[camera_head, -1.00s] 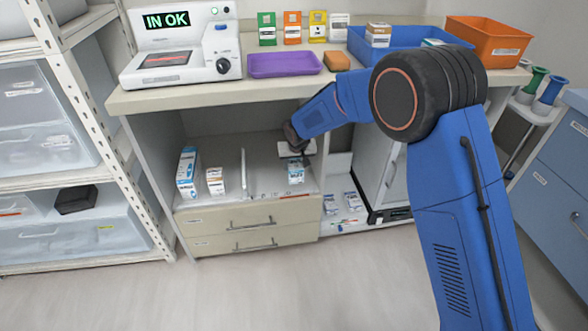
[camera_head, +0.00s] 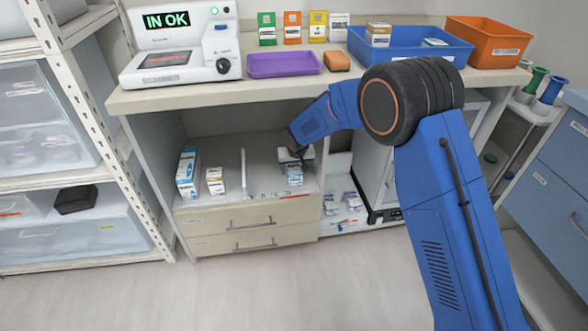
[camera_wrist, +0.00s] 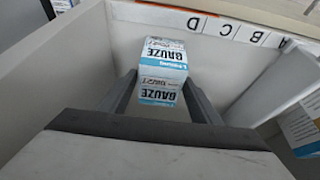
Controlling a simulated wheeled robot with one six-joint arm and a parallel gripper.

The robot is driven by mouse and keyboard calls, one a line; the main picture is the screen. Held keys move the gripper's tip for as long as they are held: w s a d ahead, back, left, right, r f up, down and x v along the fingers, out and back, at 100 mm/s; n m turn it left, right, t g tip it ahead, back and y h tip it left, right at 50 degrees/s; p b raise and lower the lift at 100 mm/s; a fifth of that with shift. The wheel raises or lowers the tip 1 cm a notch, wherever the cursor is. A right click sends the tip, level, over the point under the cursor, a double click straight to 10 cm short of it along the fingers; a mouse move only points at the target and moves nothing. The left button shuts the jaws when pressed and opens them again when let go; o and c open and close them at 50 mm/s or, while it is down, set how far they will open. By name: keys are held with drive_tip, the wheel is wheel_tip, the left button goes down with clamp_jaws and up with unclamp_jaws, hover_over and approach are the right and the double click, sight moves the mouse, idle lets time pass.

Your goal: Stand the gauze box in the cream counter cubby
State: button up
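The gauze box (camera_wrist: 162,72), white with blue bands and "GAUZE" print, is between the two fingers of my gripper (camera_wrist: 160,84) in the wrist view. The fingers lie close along its sides and appear shut on it. In the head view the gauze box (camera_head: 295,177) is inside the cream counter cubby (camera_head: 224,147), in the part right of a thin white divider (camera_head: 243,172). My gripper (camera_head: 296,160) is just above and behind it there. I cannot tell whether the box's base touches the cubby floor.
A tall blue-and-white box (camera_head: 187,172) and a smaller white box (camera_head: 215,181) stand left of the divider. Letters A to D mark the cubby's front edge (camera_wrist: 200,22). Drawers (camera_head: 235,230) lie below.

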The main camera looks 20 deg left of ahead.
sight(294, 168)
drive_tip(key=shift+o, duration=0.2)
drive_tip(key=shift+r, duration=0.25)
drive_tip(key=v, duration=0.5)
drive_tip(key=shift+s+d, duration=0.2)
drive_tip(key=shift+s, duration=0.05)
drive_tip(key=s+d, duration=0.6)
drive_tip(key=s, duration=0.3)
drive_tip(key=shift+s, duration=0.4)
drive_tip(key=shift+f, duration=0.1)
